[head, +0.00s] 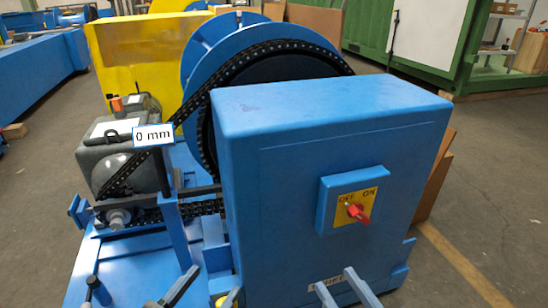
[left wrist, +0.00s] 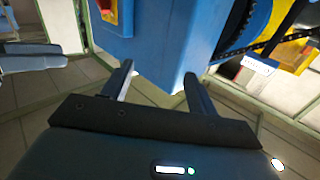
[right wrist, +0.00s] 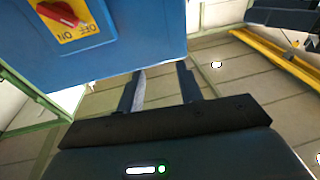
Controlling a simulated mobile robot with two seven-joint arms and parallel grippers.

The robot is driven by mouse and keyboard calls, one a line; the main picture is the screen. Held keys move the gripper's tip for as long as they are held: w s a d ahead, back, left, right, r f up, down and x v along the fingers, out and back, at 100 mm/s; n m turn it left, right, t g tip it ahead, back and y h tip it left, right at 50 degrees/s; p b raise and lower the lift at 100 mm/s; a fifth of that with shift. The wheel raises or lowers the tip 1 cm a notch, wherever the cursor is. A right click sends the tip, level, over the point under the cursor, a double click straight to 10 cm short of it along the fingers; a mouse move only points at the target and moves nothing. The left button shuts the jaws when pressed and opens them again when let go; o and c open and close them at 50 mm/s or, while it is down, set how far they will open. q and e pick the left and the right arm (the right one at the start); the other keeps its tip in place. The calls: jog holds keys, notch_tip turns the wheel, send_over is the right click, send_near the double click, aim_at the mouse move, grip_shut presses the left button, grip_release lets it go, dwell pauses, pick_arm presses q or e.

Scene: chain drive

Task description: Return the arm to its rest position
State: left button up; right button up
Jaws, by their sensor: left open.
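My left gripper (head: 205,292) is at the bottom of the head view, in front of the blue base. In the left wrist view its two fingers (left wrist: 157,85) are apart with nothing between them, below a blue housing corner. My right gripper (head: 343,289) is low in front of the blue housing (head: 290,190), below the switch. In the right wrist view its fingers (right wrist: 160,88) are apart and empty, with floor behind them. The red switch knob (head: 357,212) sits on a yellow OFF/ON plate; neither gripper touches it.
Behind the housing, a black chain (head: 178,115) runs around a large wheel and down towards a grey motor (head: 125,150). A sign (head: 153,136) reads 0 mm. A yellow panel (head: 130,60) stands behind. Open floor (head: 490,180) lies to the right.

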pick_arm(q)
jog(key=s+a+r+n+g+y+p, duration=0.1)
jog(key=r+p, duration=0.5)
jog(key=p, duration=1.2)
jog(key=s+a+r+n+g+y+p, duration=0.1)
jog(key=r+p, duration=0.5)
jog(key=p, duration=1.2)
jog(key=s+a+g+y, duration=0.1)
jog(key=a+g+y, duration=0.1)
jog(key=g, duration=0.1)
jog(key=shift+s+n+g+p, duration=0.25)
jog(key=shift+n+g+p, duration=0.05)
jog(key=shift+g, duration=0.1)
pick_arm(e)
jog(key=s+d+r+m+g+h, duration=0.1)
jog(key=d+r+g+h, duration=0.1)
jog(key=r, duration=0.3)
jog(key=s+d+r+m+g+h, duration=0.1)
jog(key=d+r+g+h, duration=0.1)
jog(key=r+g, duration=0.3)
jog(key=shift+d+m+h, duration=0.3)
jog(key=shift+h, duration=0.3)
jog(key=shift+s, duration=0.1)
pick_arm(q)
jog(key=shift+c, duration=0.6)
